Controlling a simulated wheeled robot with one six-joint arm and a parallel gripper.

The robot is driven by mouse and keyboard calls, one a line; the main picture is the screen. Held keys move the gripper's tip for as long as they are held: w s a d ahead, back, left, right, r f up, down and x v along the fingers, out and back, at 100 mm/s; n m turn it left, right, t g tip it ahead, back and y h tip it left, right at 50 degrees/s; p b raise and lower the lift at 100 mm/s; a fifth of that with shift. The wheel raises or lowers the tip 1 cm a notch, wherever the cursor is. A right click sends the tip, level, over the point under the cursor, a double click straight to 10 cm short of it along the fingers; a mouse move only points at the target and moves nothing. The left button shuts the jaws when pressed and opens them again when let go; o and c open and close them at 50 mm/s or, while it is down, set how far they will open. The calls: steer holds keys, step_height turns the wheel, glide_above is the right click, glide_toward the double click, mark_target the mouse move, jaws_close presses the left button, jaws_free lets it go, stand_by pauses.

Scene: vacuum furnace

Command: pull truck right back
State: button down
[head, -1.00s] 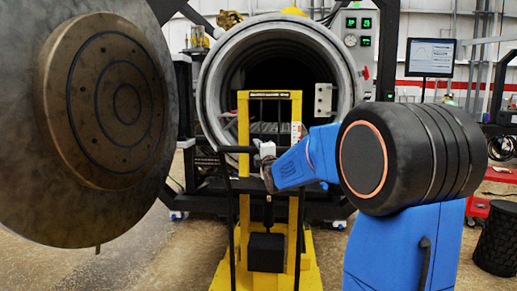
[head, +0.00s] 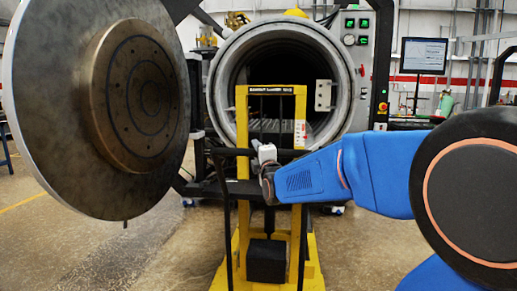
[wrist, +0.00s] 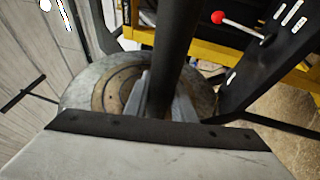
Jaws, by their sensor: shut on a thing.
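The yellow truck (head: 243,190) stands upright in front of the furnace mouth, in the middle of the head view. It has a tall mast, a black handle frame (head: 225,152) on the near side and a black box (head: 266,261) low down. My gripper (head: 267,168) is shut on the handle frame. In the wrist view my gripper (wrist: 162,98) closes around a thick black bar (wrist: 177,45), with the truck's yellow frame (wrist: 207,47) beyond at upper right. The exact contact is partly hidden.
The round furnace chamber (head: 216,88) is open behind the truck. Its large round door (head: 45,150) hangs open at left, close to the truck's left side. A control panel (head: 357,40) and monitor (head: 424,56) are at right. Bare floor (head: 120,262) shows at lower left.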

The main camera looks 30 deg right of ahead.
mark_target(255, 152)
steer(key=shift+s+a+r, duration=0.2)
steer(key=shift+s+a, duration=0.3)
steer(key=shift+s, duration=0.15)
steer(key=shift+s+a+r, duration=0.15)
steer(key=shift+s+a, duration=0.3)
steer(key=shift+s, duration=0.2)
steer(key=c, duration=1.5)
jaws_free()
steer(key=shift+a, duration=0.1)
steer(key=shift+f, duration=0.15)
steer(key=shift+s+f, duration=0.1)
steer(key=v, duration=1.7)
steer(key=shift+f, duration=0.1)
